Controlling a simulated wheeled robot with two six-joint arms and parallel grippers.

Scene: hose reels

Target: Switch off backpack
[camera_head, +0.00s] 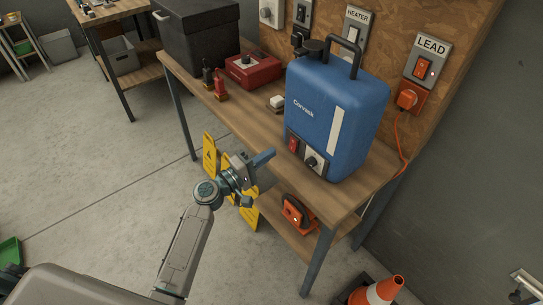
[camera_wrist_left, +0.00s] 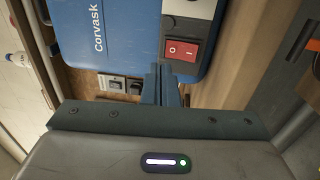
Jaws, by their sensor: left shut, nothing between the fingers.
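The blue Corvask backpack unit (camera_head: 335,105) stands upright on the wooden bench, with a handle on top. Low on its front are a red rocker switch (camera_head: 293,143) and a dark knob (camera_head: 312,162). My left gripper (camera_head: 268,156) is shut and empty, in front of the bench edge and pointing toward the switch. In the left wrist view the backpack (camera_wrist_left: 85,25) fills the top, and its red switch (camera_wrist_left: 182,50), marked O and I, lies just beyond my shut fingertips (camera_wrist_left: 165,72). I cannot tell whether they touch. My right gripper is not in view.
A wooden bench (camera_head: 240,105) holds a red box (camera_head: 253,70) and a black case (camera_head: 200,35). Wall switches labelled HEATER (camera_head: 354,35) and LEAD (camera_head: 424,68) are behind, with an orange plug (camera_head: 407,97) and cable. A traffic cone (camera_head: 378,291) stands on the floor.

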